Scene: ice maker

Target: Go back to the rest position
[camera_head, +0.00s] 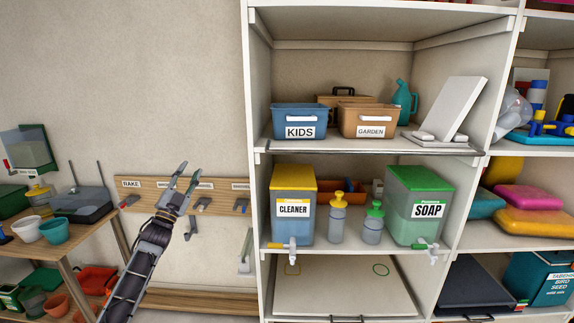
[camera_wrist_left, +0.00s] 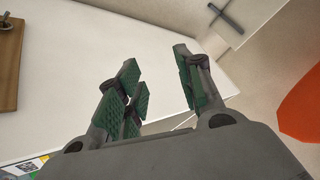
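My left gripper (camera_head: 183,178) is raised at the left of the shelf unit, in front of the wall with the hook rail. Its fingers are spread apart. In the left wrist view the gripper (camera_wrist_left: 157,75) has green-padded fingers with a clear gap between them and nothing held. It is left of the cleaner dispenser (camera_head: 293,230) and apart from it in the head view. My right gripper shows in neither view.
The shelf unit (camera_head: 259,200) holds a soap dispenser (camera_head: 410,225), two small bottles, a blue KIDS bin (camera_head: 300,122) and a GARDEN bin (camera_head: 368,123). The hook rail (camera_head: 130,190) runs behind my left arm. A wooden table (camera_head: 75,243) with pots stands at left.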

